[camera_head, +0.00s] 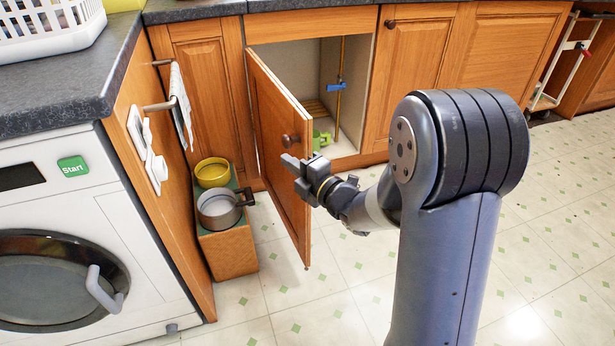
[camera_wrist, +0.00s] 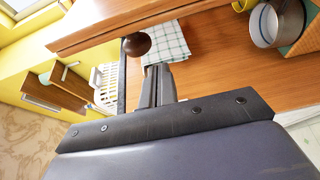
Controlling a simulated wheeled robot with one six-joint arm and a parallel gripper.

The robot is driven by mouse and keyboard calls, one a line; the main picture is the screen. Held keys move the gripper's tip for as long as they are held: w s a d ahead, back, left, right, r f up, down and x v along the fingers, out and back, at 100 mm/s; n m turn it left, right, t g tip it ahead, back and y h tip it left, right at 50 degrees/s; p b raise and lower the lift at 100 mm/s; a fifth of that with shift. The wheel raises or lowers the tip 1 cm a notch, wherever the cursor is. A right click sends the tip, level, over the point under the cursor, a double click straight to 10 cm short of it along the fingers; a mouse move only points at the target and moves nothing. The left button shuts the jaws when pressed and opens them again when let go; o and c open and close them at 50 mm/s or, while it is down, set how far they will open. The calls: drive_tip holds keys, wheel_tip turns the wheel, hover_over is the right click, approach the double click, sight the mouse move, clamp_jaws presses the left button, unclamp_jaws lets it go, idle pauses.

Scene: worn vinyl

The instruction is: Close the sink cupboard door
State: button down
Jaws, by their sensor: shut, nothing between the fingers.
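The sink cupboard door (camera_head: 280,168) is hinged on its left and stands wide open, swung out over the floor. Its outer face carries a dark round knob (camera_head: 291,141). The open cupboard (camera_head: 305,65) behind it shows a pale interior. My gripper (camera_head: 289,163) is shut and empty, reaching past the door's free edge to the outer-face side, just below the knob in the head view. In the wrist view the shut fingers (camera_wrist: 157,70) are close to the knob (camera_wrist: 136,44), with the door (camera_wrist: 110,25) above; I cannot tell whether they touch the door.
A wooden box (camera_head: 228,252) with a yellow pot (camera_head: 212,172) and a grey saucepan (camera_head: 219,209) stands left of the door. A washing machine (camera_head: 60,240) and a towel (camera_head: 181,105) on a rail are further left. The tiled floor (camera_head: 330,310) in front is clear.

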drive_tip(key=shift+w+d+b, duration=0.15)
drive_tip(key=shift+w+d, duration=0.4)
drive_tip(key=shift+d, duration=0.25)
drive_tip(key=shift+w+d+b, duration=0.15)
drive_tip(key=shift+w+d, duration=0.35)
drive_tip(key=shift+d, duration=0.3)
